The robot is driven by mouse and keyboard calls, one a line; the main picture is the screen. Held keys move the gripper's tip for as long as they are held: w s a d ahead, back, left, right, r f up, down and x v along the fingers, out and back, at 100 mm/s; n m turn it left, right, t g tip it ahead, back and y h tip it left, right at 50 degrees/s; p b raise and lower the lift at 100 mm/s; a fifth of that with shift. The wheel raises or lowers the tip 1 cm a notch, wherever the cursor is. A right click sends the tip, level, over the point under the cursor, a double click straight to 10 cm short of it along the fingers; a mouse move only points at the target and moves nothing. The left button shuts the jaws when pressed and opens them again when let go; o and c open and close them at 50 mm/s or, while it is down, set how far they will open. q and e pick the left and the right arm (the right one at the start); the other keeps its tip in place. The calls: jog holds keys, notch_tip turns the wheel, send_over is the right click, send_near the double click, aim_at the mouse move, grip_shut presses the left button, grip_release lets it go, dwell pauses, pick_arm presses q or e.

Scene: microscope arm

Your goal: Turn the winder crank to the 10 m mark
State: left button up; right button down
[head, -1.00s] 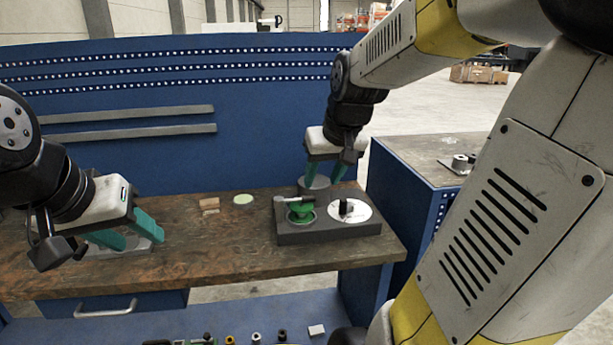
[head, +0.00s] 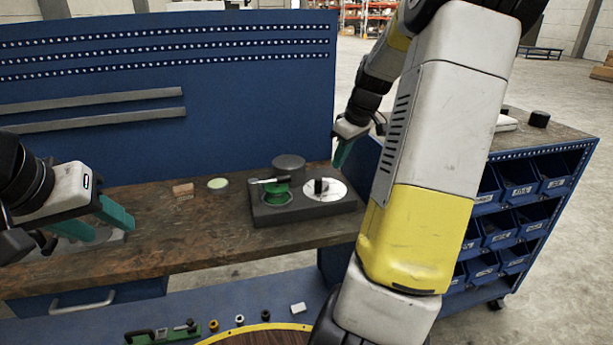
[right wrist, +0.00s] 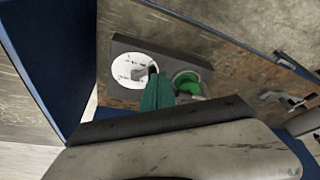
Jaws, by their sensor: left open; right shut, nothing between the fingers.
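The winder is a dark grey base (head: 300,211) on the wooden bench. Its green drum (head: 277,195) is at the left, with a grey crank bar (head: 268,180) lying across the top. A white dial (head: 334,191) with a black upright piece at its middle is at the right. The dial (right wrist: 128,66) and drum (right wrist: 188,82) also show in the right wrist view; the dial's marks are too small to read. My right gripper (head: 341,154) is shut and empty, up and right of the winder, apart from it. My left gripper (head: 106,224) is open and empty over the bench's left.
A grey round-topped object (head: 289,161) stands behind the winder. A small wooden block (head: 183,190) and a pale green disc (head: 218,184) lie left of it. A blue bin cabinet (head: 520,205) stands to the right. Small parts lie on a lower blue surface in front.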

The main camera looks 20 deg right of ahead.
jog(key=d+f+n, duration=0.1)
jog(key=d+f, duration=0.1)
jog(key=d, duration=0.2)
send_over(321, 193)
jog(key=s+d, duration=0.2)
jog(key=s, duration=0.1)
jog(key=shift+y, duration=0.3)
notch_tip(321, 193, down, 9)
jog(key=shift+f, duration=0.15)
jog(key=shift+w+a, duration=0.35)
jog(key=shift+w, duration=0.15)
jog(key=shift+a, duration=0.15)
